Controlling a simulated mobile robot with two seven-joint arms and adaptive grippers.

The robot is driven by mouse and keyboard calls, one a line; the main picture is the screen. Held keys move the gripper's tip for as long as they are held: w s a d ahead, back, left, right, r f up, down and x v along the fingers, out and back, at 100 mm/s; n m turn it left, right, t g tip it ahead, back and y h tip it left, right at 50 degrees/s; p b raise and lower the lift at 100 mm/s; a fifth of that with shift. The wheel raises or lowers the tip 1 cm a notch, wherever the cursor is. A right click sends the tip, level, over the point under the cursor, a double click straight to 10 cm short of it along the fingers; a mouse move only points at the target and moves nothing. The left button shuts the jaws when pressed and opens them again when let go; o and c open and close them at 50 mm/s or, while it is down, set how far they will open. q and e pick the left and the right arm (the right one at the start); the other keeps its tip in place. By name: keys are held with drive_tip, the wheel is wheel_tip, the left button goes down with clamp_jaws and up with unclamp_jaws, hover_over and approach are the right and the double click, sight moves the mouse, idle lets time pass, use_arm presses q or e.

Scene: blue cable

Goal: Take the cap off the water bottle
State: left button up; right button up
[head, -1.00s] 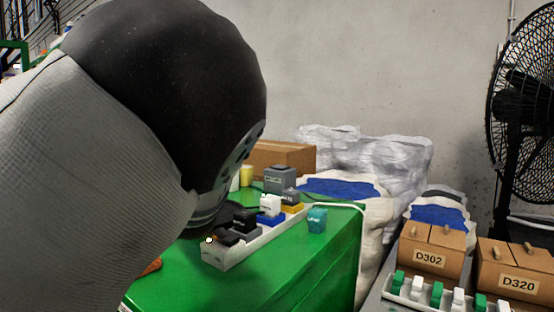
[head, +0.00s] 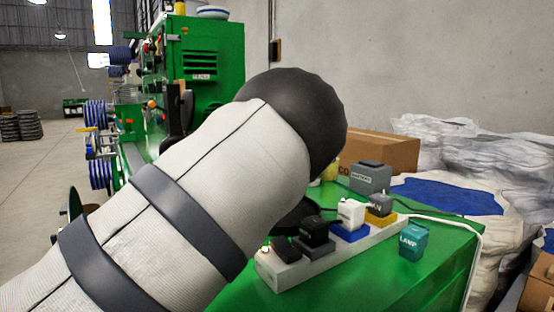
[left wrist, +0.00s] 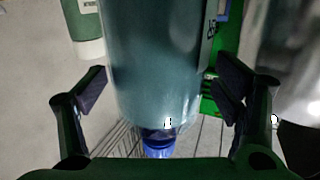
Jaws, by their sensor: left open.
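A large bluish bottle (left wrist: 153,65) fills the middle of the left wrist view, with its blue cap (left wrist: 158,146) at the lower end in that picture. My left gripper (left wrist: 163,80) is open, one finger on each side of the bottle's outline. The fingers look apart from the bottle, and I cannot tell how deep it sits between them. In the head view my left arm covers the middle and hides the gripper and the bottle. My right gripper is in neither view.
A green bottle-like item with a white end (left wrist: 90,48) is beside the bottle. On the green table, a white power strip (head: 285,272) holds several plugs. A teal LAMP plug (head: 413,242) lies loose. A cardboard box (head: 385,152) and wrapped sacks (head: 480,160) stand behind.

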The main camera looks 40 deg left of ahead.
use_arm(q)
drive_tip(key=shift+w+a+f, duration=0.1)
drive_tip(key=shift+w+a, duration=0.2)
drive_tip(key=c, duration=1.7)
drive_tip(key=shift+r, duration=0.2)
clamp_jaws()
